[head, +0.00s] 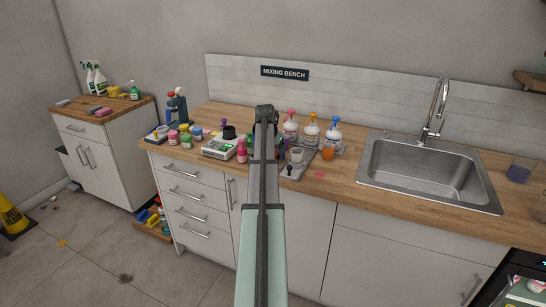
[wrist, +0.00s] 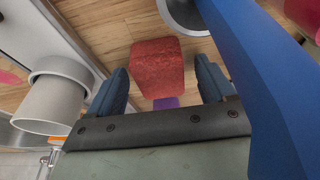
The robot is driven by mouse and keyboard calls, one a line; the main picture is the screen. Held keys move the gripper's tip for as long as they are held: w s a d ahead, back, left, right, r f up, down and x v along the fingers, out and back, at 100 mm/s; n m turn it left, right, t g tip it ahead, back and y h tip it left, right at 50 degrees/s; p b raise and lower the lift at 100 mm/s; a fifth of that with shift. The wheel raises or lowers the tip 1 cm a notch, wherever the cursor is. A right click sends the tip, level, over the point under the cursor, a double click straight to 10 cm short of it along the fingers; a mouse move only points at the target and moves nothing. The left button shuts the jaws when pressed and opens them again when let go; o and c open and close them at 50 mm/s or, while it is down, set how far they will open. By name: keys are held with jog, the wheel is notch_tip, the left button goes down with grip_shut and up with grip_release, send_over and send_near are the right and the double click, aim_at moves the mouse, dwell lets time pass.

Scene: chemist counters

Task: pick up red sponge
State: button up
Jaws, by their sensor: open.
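In the wrist view, a red sponge (wrist: 158,66), a rough-textured block, lies on the wooden counter (wrist: 105,25). My gripper (wrist: 161,80) is open, with one dark blue finger on each side of the sponge's near part. I cannot tell whether either finger touches it. In the head view, my arm hides the gripper and this spot on the mixing bench, and I cannot make out the sponge there.
In the wrist view, a grey cup (wrist: 48,104) is close on the left. A large blue object (wrist: 258,85) is close on the right. A small purple item (wrist: 166,103) shows just below the sponge. In the head view, pump bottles (head: 311,131) stand behind, left of the sink (head: 425,170).

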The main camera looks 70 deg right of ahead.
jog(key=shift+f, duration=0.1)
jog(key=shift+c, duration=0.5)
jog(key=c, duration=1)
